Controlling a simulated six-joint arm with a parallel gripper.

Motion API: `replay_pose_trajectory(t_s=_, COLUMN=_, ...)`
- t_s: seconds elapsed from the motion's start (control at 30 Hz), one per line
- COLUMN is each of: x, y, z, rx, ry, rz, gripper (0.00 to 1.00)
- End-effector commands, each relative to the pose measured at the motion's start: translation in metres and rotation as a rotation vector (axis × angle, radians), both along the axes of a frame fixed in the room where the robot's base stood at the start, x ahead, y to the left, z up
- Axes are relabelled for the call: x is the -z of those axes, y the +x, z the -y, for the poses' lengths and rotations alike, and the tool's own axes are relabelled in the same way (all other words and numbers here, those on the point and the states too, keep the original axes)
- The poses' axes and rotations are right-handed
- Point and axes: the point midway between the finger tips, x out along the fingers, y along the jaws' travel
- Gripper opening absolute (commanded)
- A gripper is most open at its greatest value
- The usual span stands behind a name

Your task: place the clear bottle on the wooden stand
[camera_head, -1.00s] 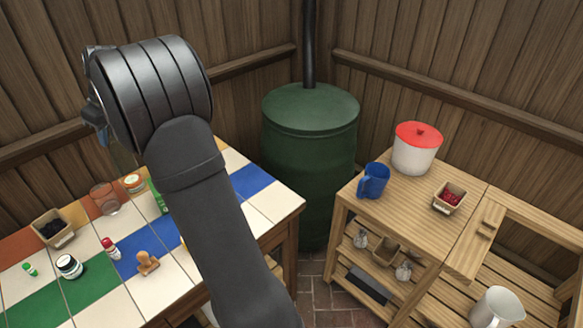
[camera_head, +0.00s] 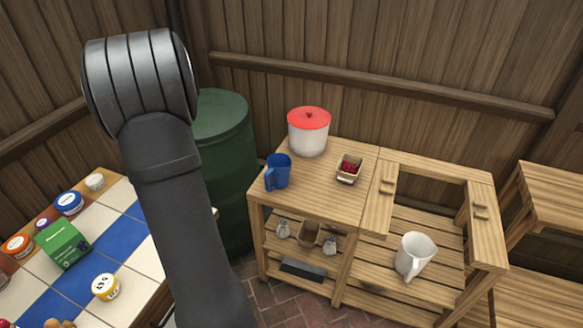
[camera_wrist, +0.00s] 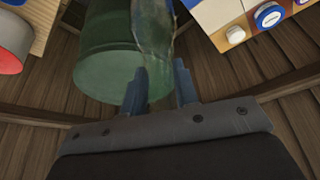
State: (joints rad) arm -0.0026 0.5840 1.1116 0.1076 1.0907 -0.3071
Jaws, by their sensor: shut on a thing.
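My gripper (camera_wrist: 160,88) shows in the wrist view, its two fingers closed around a clear bottle (camera_wrist: 154,28). The bottle is see-through, and the green barrel shows behind it. The bottle's far end runs past the top of the picture. In the head view my arm hides both gripper and bottle. A wooden stand with a slatted shelf (camera_head: 434,284) is at the right, with a white pitcher (camera_head: 415,252) on it. Another wooden piece (camera_head: 556,196) is at the far right edge. I cannot tell which of them the task calls the stand.
A wooden counter (camera_head: 325,196) holds a blue mug (camera_head: 278,172), a white pot with a red lid (camera_head: 308,134) and a small box of red berries (camera_head: 348,169). A green barrel (camera_head: 222,140) stands behind my arm. A tiled table (camera_head: 127,228) with several jars is at left.

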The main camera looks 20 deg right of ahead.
Motion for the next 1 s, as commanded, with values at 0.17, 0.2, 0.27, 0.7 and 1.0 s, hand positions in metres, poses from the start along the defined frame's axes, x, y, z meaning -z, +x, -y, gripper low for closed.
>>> replay_pose_trajectory(t_s=0.17, x=0.000, y=-0.006, z=0.102, rx=0.208, ry=-0.002, rz=0.001, gripper=0.00)
replay_pose_trajectory(t_s=0.2, x=0.000, y=-0.009, z=0.124, rx=0.252, ry=-0.002, rz=0.002, gripper=0.00)
replay_pose_trajectory(t_s=0.27, x=-0.001, y=-0.016, z=0.157, rx=0.321, ry=-0.003, rz=0.003, gripper=0.00)
replay_pose_trajectory(t_s=0.7, x=-0.001, y=-0.105, z=0.373, rx=0.804, ry=-0.006, rz=0.014, gripper=0.00)
replay_pose_trajectory(t_s=1.0, x=-0.002, y=-0.159, z=0.447, rx=0.995, ry=-0.008, rz=0.023, gripper=0.00)
